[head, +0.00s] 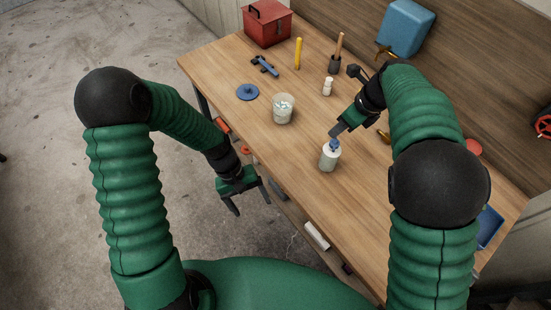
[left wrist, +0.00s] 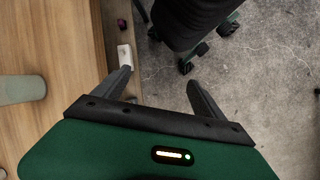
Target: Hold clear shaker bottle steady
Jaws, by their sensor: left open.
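A clear tub with pale contents (head: 283,109) stands left of the bottle. A white object (head: 316,236) is below the table's front edge.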

